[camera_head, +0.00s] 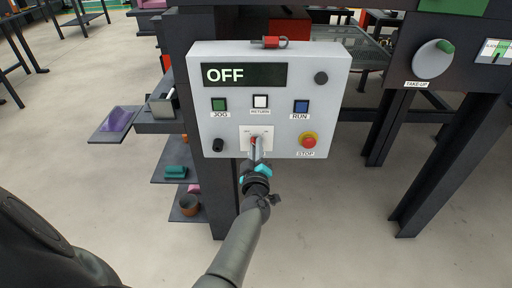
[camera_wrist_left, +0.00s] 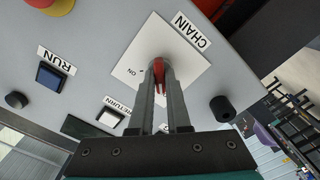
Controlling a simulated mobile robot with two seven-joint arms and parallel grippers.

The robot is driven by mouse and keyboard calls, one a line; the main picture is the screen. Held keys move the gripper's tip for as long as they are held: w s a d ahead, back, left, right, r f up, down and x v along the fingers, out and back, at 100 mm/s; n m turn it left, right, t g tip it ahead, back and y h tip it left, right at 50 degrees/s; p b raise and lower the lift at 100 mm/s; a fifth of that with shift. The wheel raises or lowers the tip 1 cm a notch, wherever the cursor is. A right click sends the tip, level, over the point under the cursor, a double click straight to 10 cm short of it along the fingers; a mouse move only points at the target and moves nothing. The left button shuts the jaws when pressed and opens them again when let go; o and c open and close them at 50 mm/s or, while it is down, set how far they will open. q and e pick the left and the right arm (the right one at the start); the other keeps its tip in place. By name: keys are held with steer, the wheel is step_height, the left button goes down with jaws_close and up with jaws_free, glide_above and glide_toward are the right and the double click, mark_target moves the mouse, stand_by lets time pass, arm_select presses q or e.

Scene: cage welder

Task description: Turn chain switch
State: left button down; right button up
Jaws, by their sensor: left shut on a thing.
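The grey control panel (camera_head: 260,180) faces me, and its display (camera_head: 244,75) reads OFF. The chain switch is a red lever (camera_head: 254,140) on a white plate (camera_head: 268,132) low on the panel, mostly hidden by my gripper in the head view. In the left wrist view the red lever (camera_wrist_left: 156,72) stands between the fingers, in front of the white plate marked CHAIN (camera_wrist_left: 190,62). My left gripper (camera_head: 256,150) is shut on the lever; it also shows in the left wrist view (camera_wrist_left: 160,85). My right gripper is not in view.
Green JOG (camera_head: 218,104), white RETURN (camera_head: 260,101) and blue RUN (camera_head: 301,106) buttons sit above the switch. A red STOP button (camera_head: 308,139) is to its right and a black knob (camera_head: 218,145) to its left. A TAKE-UP dial (camera_head: 430,60) stands further right.

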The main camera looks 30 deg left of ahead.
arm_select(q)
steer(key=shift+d+m+p, duration=0.1)
steer(key=shift+m+p, duration=3.65)
steer(key=shift+m, duration=5.15)
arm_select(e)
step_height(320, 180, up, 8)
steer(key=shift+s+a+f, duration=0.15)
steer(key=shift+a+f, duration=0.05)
arm_select(q)
steer(key=c, duration=0.9)
jaws_free()
